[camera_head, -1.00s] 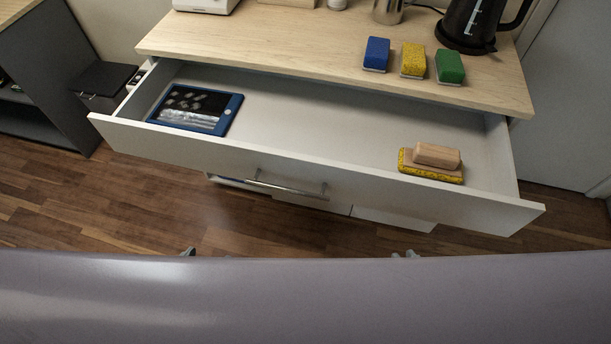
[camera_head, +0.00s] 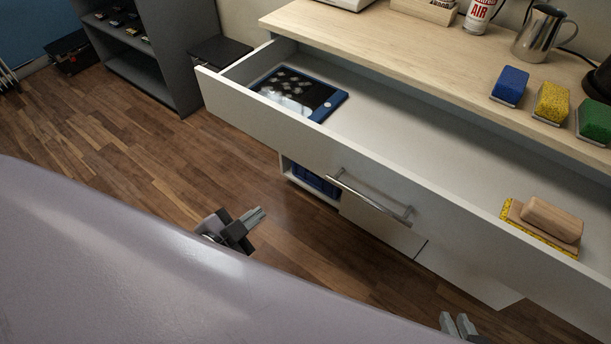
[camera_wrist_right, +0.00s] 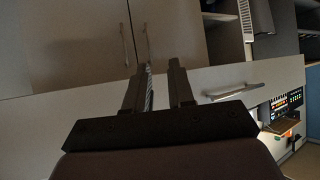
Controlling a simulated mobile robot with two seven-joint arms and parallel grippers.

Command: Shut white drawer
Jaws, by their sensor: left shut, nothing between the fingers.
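The white drawer (camera_head: 270,125) is pulled well out from under the wooden top in the head view. Its front carries a metal bar handle (camera_head: 370,197). My left gripper (camera_head: 254,217) is shut and empty, over the floor in front of the drawer and apart from it. My right gripper (camera_head: 459,324) is at the bottom edge of the head view, mostly hidden, also apart from the drawer front. In the right wrist view its two fingers (camera_wrist_right: 162,72) stand apart with nothing between them. A white front with a bar handle (camera_wrist_right: 236,92) shows beyond them.
A blue-framed tablet (camera_head: 300,93) and a wooden block on a yellow sponge (camera_head: 545,222) lie in the drawer. Blue, yellow and green sponges (camera_head: 510,86) and a metal jug (camera_head: 541,33) stand on the top. A grey shelf (camera_head: 150,65) stands left. Wooden floor ahead is clear.

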